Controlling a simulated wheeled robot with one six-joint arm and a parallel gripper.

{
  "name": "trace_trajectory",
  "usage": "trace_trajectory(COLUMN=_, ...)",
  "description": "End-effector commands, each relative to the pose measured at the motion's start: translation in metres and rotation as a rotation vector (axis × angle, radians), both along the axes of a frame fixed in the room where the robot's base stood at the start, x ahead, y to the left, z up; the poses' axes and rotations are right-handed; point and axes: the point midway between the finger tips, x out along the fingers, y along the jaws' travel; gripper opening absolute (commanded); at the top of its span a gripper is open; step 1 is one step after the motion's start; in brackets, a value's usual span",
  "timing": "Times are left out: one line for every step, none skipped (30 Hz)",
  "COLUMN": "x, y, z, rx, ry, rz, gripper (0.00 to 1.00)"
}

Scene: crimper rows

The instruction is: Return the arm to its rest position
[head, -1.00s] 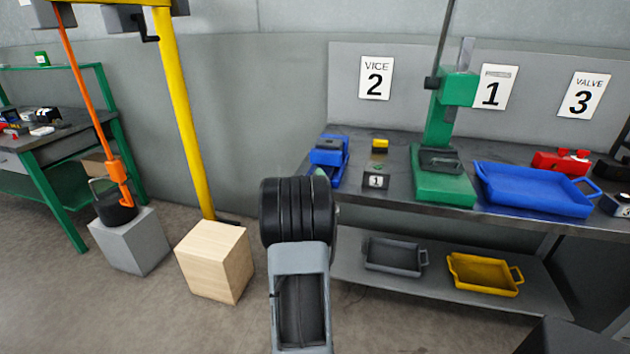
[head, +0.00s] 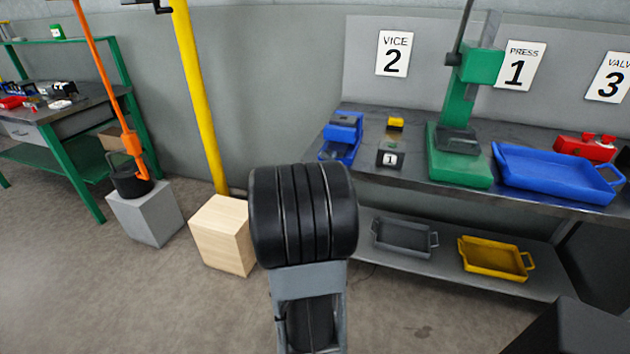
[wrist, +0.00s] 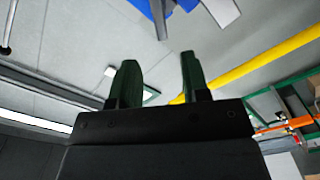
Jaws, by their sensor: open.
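My gripper (wrist: 157,80) shows in the wrist view with its two green fingers apart and nothing between them. It points up toward the ceiling, with a yellow beam and a blue object beyond it. In the head view my arm's dark rounded link stands in the middle foreground, and my gripper cannot be made out there.
A metal workbench (head: 410,180) on the right holds a blue vice (head: 342,137), a green press (head: 460,155), a blue tray (head: 555,175) and a red valve (head: 585,147). Grey (head: 404,238) and yellow (head: 495,258) trays lie on its lower shelf. A wooden block (head: 223,235) and grey block (head: 146,214) stand left.

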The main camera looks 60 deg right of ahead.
Motion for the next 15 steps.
trace_trajectory(x=-0.0009, y=0.0033, z=0.0003, rx=-0.001, ry=0.0, rz=0.001, gripper=0.43)
trace_trajectory(x=-0.0013, y=0.0046, z=0.0001, rx=-0.001, ry=0.0, rz=0.001, gripper=0.43)
trace_trajectory(x=-0.0016, y=0.0059, z=0.0, rx=-0.001, ry=0.0, rz=0.001, gripper=0.43)
trace_trajectory(x=-0.0019, y=0.0065, z=0.0001, rx=-0.001, ry=0.0, rz=0.001, gripper=0.43)
trace_trajectory(x=-0.002, y=0.007, z=0.0, rx=-0.001, ry=0.0, rz=0.001, gripper=0.43)
trace_trajectory(x=-0.0022, y=0.0074, z=0.0, rx=-0.001, ry=0.0, rz=0.001, gripper=0.43)
trace_trajectory(x=-0.0022, y=0.0075, z=0.0, rx=-0.001, ry=0.0, rz=0.001, gripper=0.43)
trace_trajectory(x=-0.0023, y=0.0075, z=0.0001, rx=-0.001, ry=0.0, rz=0.001, gripper=0.43)
trace_trajectory(x=-0.0023, y=0.0075, z=0.0001, rx=-0.001, ry=0.0, rz=0.001, gripper=0.43)
trace_trajectory(x=-0.0023, y=0.0073, z=0.0, rx=-0.001, ry=0.0, rz=0.001, gripper=0.43)
trace_trajectory(x=-0.0023, y=0.0073, z=0.0, rx=-0.001, ry=0.0, rz=0.001, gripper=0.43)
trace_trajectory(x=-0.0023, y=0.0072, z=0.0, rx=-0.001, ry=0.0, rz=0.001, gripper=0.43)
trace_trajectory(x=-0.0023, y=0.0072, z=0.0, rx=-0.001, ry=0.0, rz=0.001, gripper=0.43)
trace_trajectory(x=-0.0023, y=0.0072, z=0.0, rx=-0.001, ry=0.0, rz=0.001, gripper=0.43)
trace_trajectory(x=-0.0023, y=0.0072, z=0.0, rx=-0.001, ry=0.0, rz=0.001, gripper=0.43)
